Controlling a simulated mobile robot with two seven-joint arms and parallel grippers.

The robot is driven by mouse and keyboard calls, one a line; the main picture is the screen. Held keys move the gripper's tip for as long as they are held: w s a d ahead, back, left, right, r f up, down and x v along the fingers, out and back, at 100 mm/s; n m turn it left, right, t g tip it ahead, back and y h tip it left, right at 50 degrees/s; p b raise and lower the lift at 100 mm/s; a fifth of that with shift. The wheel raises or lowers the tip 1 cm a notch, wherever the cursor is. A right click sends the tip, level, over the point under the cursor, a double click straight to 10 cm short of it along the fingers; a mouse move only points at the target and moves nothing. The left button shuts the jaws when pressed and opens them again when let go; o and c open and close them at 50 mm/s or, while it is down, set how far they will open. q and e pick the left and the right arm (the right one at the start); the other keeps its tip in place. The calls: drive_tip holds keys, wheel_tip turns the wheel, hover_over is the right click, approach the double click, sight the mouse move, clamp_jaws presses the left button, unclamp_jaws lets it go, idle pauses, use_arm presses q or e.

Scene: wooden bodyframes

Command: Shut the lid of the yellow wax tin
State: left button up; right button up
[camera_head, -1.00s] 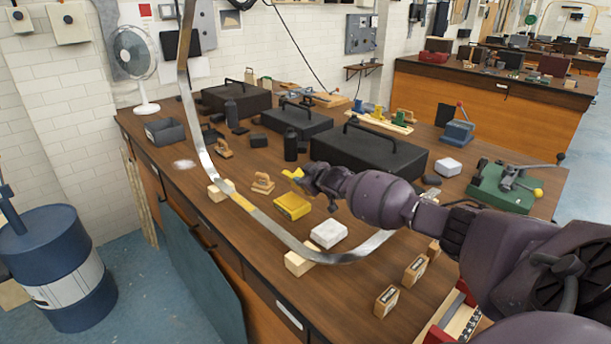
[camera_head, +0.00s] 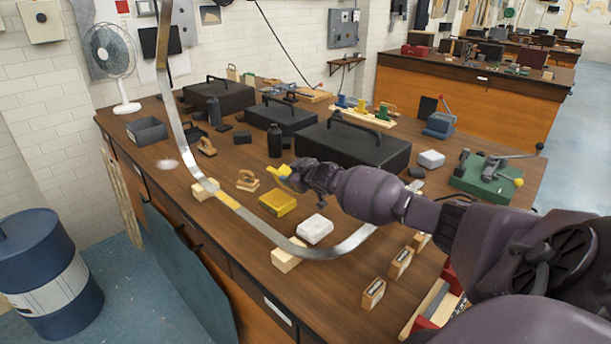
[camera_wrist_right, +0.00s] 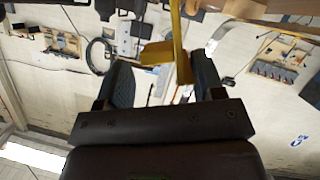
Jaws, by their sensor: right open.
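The yellow wax tin (camera_head: 278,203) sits on the wooden bench, beside a white block. Its low yellow body shows in the head view; I cannot tell how its lid stands. My right gripper (camera_head: 289,178) is just behind and above the tin in that view. A small yellow piece (camera_head: 283,171) shows at its fingertips; I cannot tell whether it belongs to the tin. In the right wrist view, my open right gripper (camera_wrist_right: 165,82) has a yellow piece (camera_wrist_right: 157,52) and a thin yellow bar between or beyond its dark fingers. My left gripper is not in view.
A white block (camera_head: 314,229) lies right of the tin. A curved metal strip (camera_head: 255,218) on wooden blocks passes in front. A wooden sander-like tool (camera_head: 247,181) is to the left. A large black case (camera_head: 352,147) and a black bottle (camera_head: 274,141) stand behind.

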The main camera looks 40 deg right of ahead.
drive_tip(key=v, duration=0.9)
drive_tip(key=shift+s, duration=0.15)
